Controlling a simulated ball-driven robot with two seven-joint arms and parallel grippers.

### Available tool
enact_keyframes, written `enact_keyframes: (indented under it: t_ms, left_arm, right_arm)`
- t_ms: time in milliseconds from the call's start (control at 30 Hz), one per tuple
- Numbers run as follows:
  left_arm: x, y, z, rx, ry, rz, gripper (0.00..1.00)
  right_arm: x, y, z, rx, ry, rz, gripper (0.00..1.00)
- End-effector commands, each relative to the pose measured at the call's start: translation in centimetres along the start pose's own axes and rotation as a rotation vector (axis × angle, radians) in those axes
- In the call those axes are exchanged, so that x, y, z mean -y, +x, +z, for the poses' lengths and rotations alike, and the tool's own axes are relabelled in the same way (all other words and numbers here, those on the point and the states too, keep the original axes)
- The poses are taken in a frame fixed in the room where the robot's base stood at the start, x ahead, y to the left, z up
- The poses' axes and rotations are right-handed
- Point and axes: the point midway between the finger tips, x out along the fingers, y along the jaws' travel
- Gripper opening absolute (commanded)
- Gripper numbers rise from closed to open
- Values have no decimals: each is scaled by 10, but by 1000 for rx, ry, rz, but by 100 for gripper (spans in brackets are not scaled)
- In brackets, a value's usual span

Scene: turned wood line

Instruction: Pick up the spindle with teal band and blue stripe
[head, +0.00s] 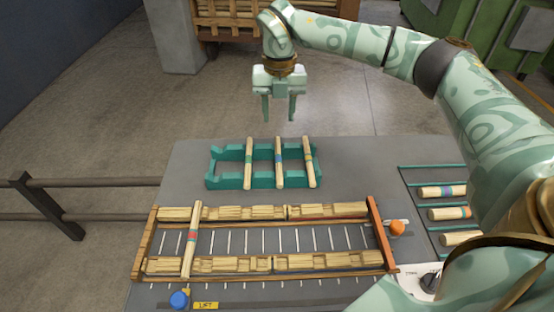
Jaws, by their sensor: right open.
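Three pale wood spindles lie across a teal rack. The middle spindle (279,160) shows what looks like a teal band with a blue stripe, though the marks are small. The left spindle (248,165) has a teal band with a reddish stripe. The right spindle (309,163) has a bluish band with an orange or yellow stripe. The teal rack (231,183) stands on the grey table. My right gripper (279,115) points down, open and empty, above and behind the rack's far edge, apart from the spindles. My left gripper is not in view.
A wooden slatted frame (375,222) fills the table's front, with a red-banded spindle (190,240) across it. Several spindles lie on a right-hand rack, including a blue-banded one (443,192). An orange knob (397,228) and a blue button (179,300) stand nearby.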

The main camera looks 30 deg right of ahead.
Motion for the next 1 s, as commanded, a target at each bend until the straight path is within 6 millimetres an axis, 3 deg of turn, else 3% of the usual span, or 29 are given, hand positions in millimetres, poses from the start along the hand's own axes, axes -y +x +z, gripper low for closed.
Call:
enact_keyframes:
  t_ms: [400,733,1000]
  left_arm:
    - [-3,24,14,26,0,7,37]
    - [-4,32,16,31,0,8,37]
    - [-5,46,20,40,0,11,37]
  right_arm:
    - [3,91,0,-3,8,-10,42]
    - [3,118,0,-1,6,-9,42]
    - [3,160,-2,-1,6,-9,42]
